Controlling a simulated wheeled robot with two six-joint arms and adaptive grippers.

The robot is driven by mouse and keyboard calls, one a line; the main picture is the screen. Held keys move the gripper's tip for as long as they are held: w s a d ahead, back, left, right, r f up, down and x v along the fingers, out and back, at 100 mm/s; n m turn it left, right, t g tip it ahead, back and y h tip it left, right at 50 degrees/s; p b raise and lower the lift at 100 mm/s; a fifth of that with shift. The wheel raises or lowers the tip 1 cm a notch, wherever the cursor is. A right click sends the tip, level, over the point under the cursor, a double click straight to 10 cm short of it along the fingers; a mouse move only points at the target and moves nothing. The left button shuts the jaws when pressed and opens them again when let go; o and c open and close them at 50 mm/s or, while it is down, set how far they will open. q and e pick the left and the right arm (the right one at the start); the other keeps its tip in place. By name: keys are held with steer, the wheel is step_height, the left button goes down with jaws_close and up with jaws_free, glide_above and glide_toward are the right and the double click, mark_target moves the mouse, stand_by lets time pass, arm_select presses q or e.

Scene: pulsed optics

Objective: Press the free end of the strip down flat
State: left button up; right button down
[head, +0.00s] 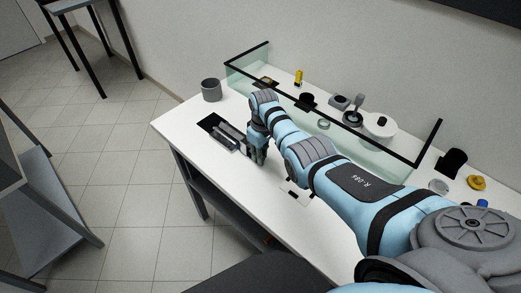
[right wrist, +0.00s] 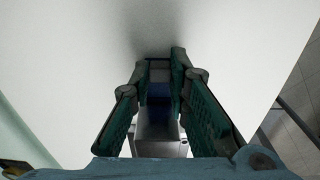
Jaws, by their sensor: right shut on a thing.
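My right gripper (head: 257,160) points down over the white table, close to the right end of a grey device (head: 230,140). In the right wrist view its fingers (right wrist: 159,72) are closed in on a small dark blue block (right wrist: 158,93). A grey boxy part (right wrist: 160,130) shows below the block between the fingers; I cannot tell whether the two are joined. I cannot make out the strip or its free end in either view. My left gripper is not in view.
A black rectangle (head: 209,121) and a dark grey cup (head: 211,90) are on the white table (head: 180,122) left of my arm. A low glass screen with a black rim (head: 335,114) runs behind it, with several small items beyond. A pale plate (head: 290,188) lies below my forearm.

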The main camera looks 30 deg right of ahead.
steer(key=shift+w+f, duration=0.1)
steer(key=c, duration=1.5)
jaws_free()
steer(key=r, duration=1.2)
steer(key=shift+s+d, duration=0.15)
steer(key=shift+s, duration=0.15)
